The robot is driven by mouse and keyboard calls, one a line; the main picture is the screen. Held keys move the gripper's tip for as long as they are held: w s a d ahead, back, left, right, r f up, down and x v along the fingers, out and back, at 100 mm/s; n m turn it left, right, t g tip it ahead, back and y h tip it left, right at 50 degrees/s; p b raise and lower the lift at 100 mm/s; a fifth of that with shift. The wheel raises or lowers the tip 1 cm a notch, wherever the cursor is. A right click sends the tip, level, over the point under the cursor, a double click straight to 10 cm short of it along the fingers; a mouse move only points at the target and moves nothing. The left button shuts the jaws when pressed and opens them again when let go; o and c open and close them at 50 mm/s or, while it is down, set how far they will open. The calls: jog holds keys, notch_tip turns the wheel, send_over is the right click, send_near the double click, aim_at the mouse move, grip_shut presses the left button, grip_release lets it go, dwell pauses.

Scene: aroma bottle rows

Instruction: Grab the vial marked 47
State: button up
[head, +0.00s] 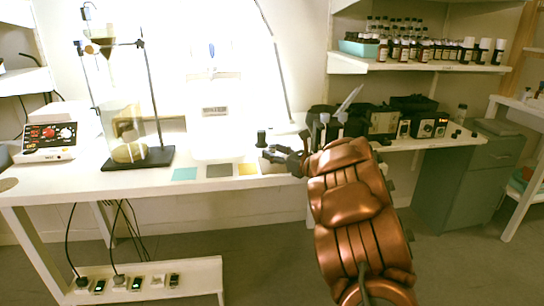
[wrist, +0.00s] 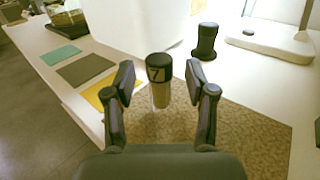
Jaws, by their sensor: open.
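A small clear vial with a black cap (wrist: 160,92) stands upright on the tan mat (wrist: 240,135) in the wrist view. A pale "7" shows on its cap; I cannot make out a 4 beside it. My gripper (wrist: 168,86) is open, with one finger on each side of the vial and visible gaps between. In the head view my gripper (head: 284,160) is over the bench's front edge near the mats, and the vial cannot be made out there.
A black flared object (wrist: 205,42) stands behind the vial, right of a white body. Yellow (head: 248,169), grey (head: 219,171) and teal (head: 185,174) mats lie leftward. A glassware stand (head: 140,160) is farther left. Several dark bottles line the shelf (head: 430,66).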

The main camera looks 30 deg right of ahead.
jog(key=shift+c, duration=0.3)
grip_shut()
jog(key=shift+r, duration=0.1)
